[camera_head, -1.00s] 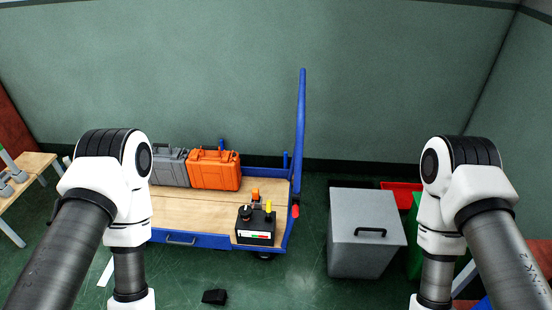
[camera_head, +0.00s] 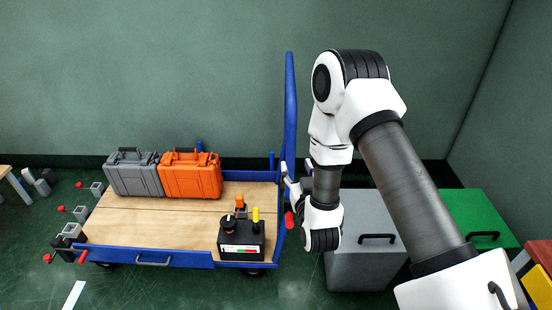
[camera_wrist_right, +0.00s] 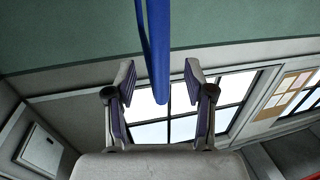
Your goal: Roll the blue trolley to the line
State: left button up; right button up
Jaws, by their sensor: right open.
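The blue trolley (camera_head: 150,219) has a wooden deck and stands against the green wall. Its tall blue handle (camera_head: 290,105) rises at the deck's right end. My right gripper (camera_head: 288,182) is beside the handle's lower part, partly hidden by my own wrist. In the right wrist view the gripper (camera_wrist_right: 160,92) is open, with the blue handle (camera_wrist_right: 155,45) showing between its two fingers; I cannot tell whether they touch. A white line (camera_head: 74,295) lies on the floor at the lower left. My left gripper is out of view.
A grey case (camera_head: 133,177), an orange case (camera_head: 190,178) and a black control box (camera_head: 241,240) ride on the deck. A grey bin (camera_head: 362,269) and a green bin (camera_head: 482,216) stand to the right. Several grey blocks with red knobs are left of the trolley.

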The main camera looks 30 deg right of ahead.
aim_at(291, 154)
jog(key=shift+w+d+r, duration=0.1)
jog(key=shift+w, duration=0.2)
jog(key=x, duration=0.7)
jog(key=shift+w, duration=0.1)
grip_shut()
